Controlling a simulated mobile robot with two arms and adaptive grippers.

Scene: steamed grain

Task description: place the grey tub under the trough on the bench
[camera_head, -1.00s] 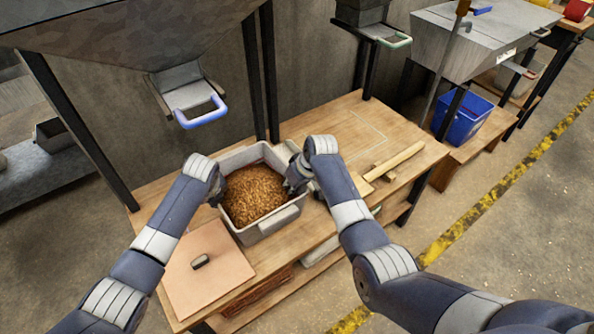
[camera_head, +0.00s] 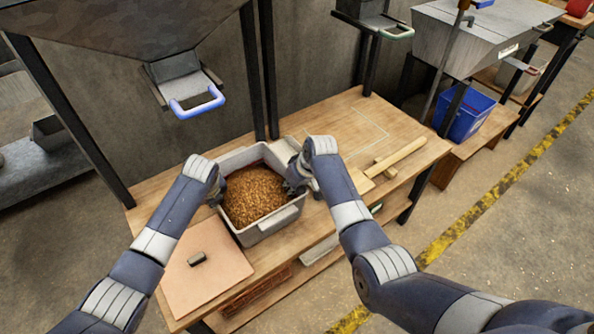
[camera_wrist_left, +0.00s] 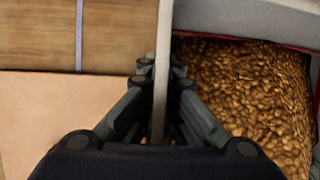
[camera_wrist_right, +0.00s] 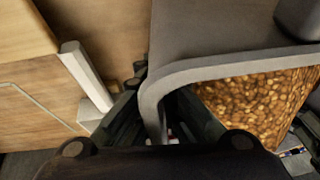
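The grey tub (camera_head: 269,232), filled with brown grain (camera_head: 254,194), is upright at the wooden bench (camera_head: 335,160), between my two arms. I cannot tell whether it rests on the bench or hangs just above it. My left gripper (camera_head: 218,190) is shut on the tub's left wall; the left wrist view shows its fingers on both sides of that wall (camera_wrist_left: 163,70). My right gripper (camera_head: 296,182) is shut on the right side; the right wrist view shows the rim (camera_wrist_right: 185,72) between its fingers. A grey trough (camera_head: 130,30) with a blue-handled chute (camera_head: 197,102) hangs above the bench's back left.
A pinkish board (camera_head: 205,275) with a dark knob lies at the bench's front left. A wooden tool (camera_head: 398,158) lies to the right. A pale outlined patch (camera_head: 360,132) at the back right is clear. Black posts (camera_head: 268,70) rise behind the bench.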

